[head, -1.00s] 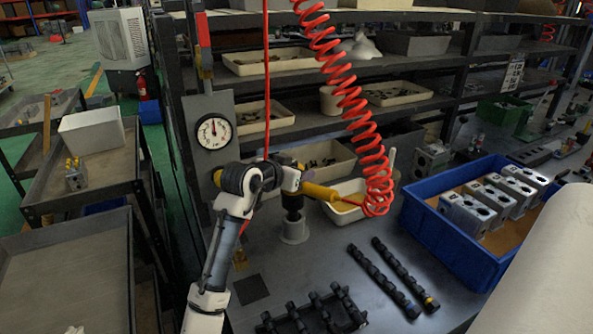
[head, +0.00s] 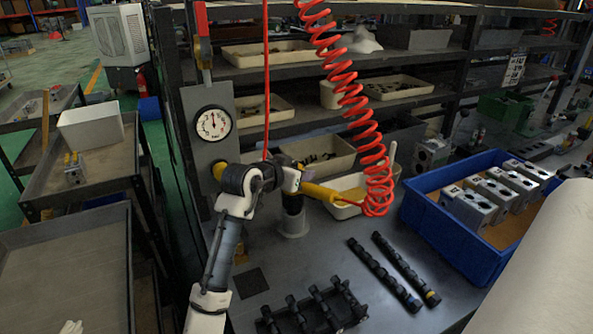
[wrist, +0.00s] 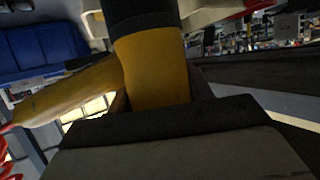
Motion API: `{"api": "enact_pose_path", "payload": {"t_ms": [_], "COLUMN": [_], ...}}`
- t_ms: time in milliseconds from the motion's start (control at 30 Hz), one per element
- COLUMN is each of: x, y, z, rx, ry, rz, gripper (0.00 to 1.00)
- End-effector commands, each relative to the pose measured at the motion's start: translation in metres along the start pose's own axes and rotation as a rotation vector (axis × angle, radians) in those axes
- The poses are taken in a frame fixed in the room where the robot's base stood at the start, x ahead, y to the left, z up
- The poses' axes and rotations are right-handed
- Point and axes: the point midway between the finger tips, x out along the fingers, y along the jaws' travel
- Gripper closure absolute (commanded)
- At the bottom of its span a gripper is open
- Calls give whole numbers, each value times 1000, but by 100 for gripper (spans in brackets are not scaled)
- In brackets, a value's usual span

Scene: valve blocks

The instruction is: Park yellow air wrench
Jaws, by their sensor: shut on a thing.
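The yellow air wrench (head: 320,192) is held in my gripper (head: 289,179) with its yellow handle pointing right. A red coiled hose (head: 372,150) runs up from the handle's end. The wrench's dark lower part points down at a short grey round holder (head: 293,224) on the bench. Its lower end meets the holder's top in the head view; how deep it sits I cannot tell. In the wrist view the yellow wrench body (wrist: 155,70) and its dark end fill the middle, close against my gripper (wrist: 165,118). The fingertips are mostly hidden.
A gauge panel (head: 207,145) stands left of the holder. A cream bin (head: 345,205) lies behind the handle. A blue crate (head: 425,225) with metal valve blocks is at right. Black racks (head: 312,312) and two black bars (head: 385,275) lie in front on the bench.

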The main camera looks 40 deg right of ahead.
Motion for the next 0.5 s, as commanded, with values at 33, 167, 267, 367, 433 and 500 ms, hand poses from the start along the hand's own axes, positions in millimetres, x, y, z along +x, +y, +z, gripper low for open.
{"api": "enact_pose_path", "payload": {"t_ms": [33, 167, 267, 367, 433, 500], "x": [-1, 0, 1, 2, 2, 3], "y": [0, 0, 0, 0, 0, 0], "z": [-2, 1, 3, 5, 6, 8], "rx": [2, 1, 1, 1, 1, 1], "ry": [7, 8, 7, 7, 7, 7], "rz": [-1, -1, -1, -1, -1, -1], "gripper": [86, 86, 86, 86, 86, 86]}}
